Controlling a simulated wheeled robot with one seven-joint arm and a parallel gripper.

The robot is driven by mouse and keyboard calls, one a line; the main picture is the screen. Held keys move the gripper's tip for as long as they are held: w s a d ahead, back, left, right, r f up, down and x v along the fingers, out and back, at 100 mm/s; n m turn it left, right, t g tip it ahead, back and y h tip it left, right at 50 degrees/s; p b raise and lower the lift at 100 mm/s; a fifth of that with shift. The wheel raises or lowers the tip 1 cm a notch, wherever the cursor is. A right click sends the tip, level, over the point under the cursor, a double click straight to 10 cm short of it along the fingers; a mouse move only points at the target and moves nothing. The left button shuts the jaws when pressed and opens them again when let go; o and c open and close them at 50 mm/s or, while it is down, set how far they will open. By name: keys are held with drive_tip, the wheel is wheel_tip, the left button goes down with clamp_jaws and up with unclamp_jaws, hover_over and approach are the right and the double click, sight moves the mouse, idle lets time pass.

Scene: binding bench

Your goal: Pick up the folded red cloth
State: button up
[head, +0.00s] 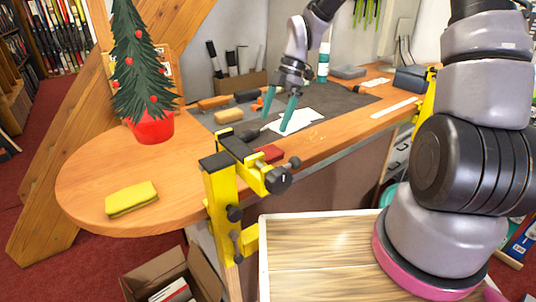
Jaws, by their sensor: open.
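A folded red cloth (268,154) lies flat near the front edge of the wooden bench, just behind the yellow clamp, which hides part of it. My gripper (276,114) is above the bench, behind and a little right of the cloth. Its two teal fingers are apart and point down, with nothing seen between them. The fingers are near a white sheet (300,120) on a dark mat.
A yellow clamp (222,190) stands at the bench's front edge. A small Christmas tree in a red pot (152,128) and a yellow sponge (131,198) are on the left. Several small blocks and a tan piece (229,116) lie on the mat (350,98). The bench's left end is mostly clear.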

sight(265, 152)
drive_tip(key=x, duration=1)
drive_tip(key=shift+d, duration=0.15)
drive_tip(key=c, duration=1.1)
wheel_tip(265, 152, up, 10)
drive_tip(key=o, duration=0.8)
drive_tip(key=c, duration=0.7)
drive_tip(key=shift+f, duration=0.1)
